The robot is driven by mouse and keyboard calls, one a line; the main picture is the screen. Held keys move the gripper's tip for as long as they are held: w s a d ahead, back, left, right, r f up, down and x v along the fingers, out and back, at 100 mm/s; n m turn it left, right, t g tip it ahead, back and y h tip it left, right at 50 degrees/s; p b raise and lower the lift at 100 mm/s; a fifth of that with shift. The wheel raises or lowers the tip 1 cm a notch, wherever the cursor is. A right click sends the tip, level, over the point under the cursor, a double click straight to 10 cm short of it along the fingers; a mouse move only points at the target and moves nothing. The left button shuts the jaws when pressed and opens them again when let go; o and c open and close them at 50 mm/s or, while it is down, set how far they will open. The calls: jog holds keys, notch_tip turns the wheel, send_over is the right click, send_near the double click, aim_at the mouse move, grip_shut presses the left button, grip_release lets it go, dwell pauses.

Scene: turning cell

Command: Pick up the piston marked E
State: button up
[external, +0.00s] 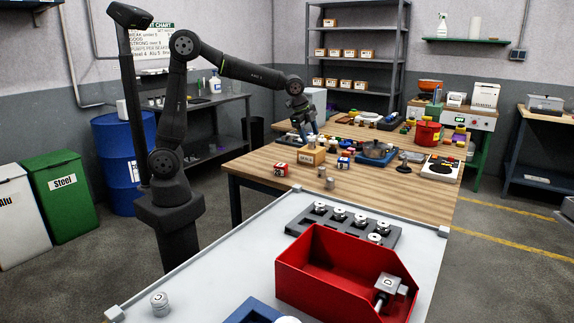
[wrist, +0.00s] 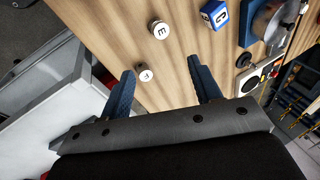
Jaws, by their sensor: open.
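The piston marked E (wrist: 160,29) has a round white top and stands on the wooden table, ahead of my fingertips in the wrist view. Another white-topped piston, apparently marked F (wrist: 146,75), is closer, showing between my fingers. My gripper (wrist: 162,66) is open and empty, its two blue fingers apart. In the external view two small grey pistons, one (external: 322,171) just behind the other (external: 330,183), stand near the wooden table's front edge; their letters are unreadable there. My gripper (external: 312,128) hangs over the table behind them.
A blue lettered cube (wrist: 215,14) lies right of the E piston. A wooden block (external: 312,157) and a red-and-white cube (external: 280,169) are near the pistons. The red bin (external: 320,281) is on the white table in front.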

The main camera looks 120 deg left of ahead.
jog(key=w+a+m+g+h, duration=0.25)
jog(key=a+m, duration=0.25)
jog(key=m, duration=0.6)
jog(key=m+h, duration=0.1)
jog(key=m, duration=0.3)
send_over(322, 168)
jog(key=shift+t, duration=0.25)
jog(key=f, duration=1.1)
jog(key=shift+a+f, duration=0.2)
jog(key=shift+a, duration=0.2)
jog(key=shift+d+f, duration=0.15)
jog(key=shift+f, duration=1.3)
jog(key=shift+d+f, duration=0.15)
jog(key=shift+f, duration=1.3)
jog(key=c, duration=1.1)
